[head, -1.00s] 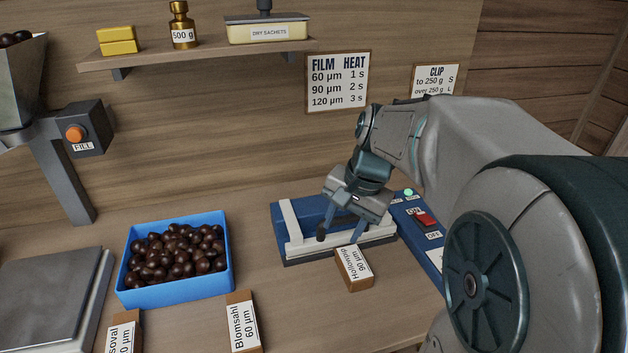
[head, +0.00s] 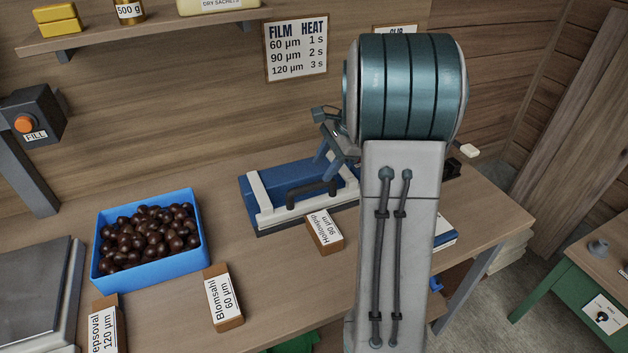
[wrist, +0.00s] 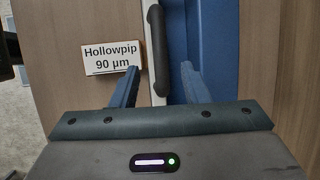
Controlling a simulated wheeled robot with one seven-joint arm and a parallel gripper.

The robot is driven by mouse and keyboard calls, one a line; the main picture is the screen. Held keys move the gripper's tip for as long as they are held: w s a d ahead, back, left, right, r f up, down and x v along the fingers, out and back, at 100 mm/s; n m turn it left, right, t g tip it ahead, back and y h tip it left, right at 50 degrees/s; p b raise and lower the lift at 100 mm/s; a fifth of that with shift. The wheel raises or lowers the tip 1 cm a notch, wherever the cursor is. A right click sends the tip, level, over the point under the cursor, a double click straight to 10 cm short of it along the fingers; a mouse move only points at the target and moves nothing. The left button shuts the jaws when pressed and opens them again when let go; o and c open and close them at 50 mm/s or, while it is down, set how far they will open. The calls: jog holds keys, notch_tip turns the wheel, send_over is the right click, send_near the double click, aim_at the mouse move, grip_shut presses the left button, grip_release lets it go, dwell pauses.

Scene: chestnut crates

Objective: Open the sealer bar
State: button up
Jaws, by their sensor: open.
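The blue sealer (head: 262,192) stands on the bench with its pale bar (head: 275,216) lying down along the front. A dark handle (head: 312,188) stands up from the bar; it also shows in the wrist view (wrist: 157,50). My gripper (head: 330,165) is open and empty, just above and behind the handle in the head view. In the wrist view, my gripper's (wrist: 158,72) two blue fingers lie on either side of the handle's line. I cannot tell whether the fingertips reach down around it. My arm hides the sealer's right end and most of its switch panel.
A Hollowpip 90 µm sign (head: 325,232) stands close in front of the sealer. A blue crate (head: 150,262) of chestnut-brown balls and a Blomsahl 60 µm sign (head: 223,300) are to the left. A film heat chart (head: 297,48) hangs behind. Bare bench lies between crate and sealer.

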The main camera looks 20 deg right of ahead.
aim_at(312, 185)
jog(key=x, duration=0.6)
jog(key=shift+a+f, duration=0.1)
jog(key=shift+f, duration=0.1)
jog(key=shift+c, duration=0.2)
grip_shut()
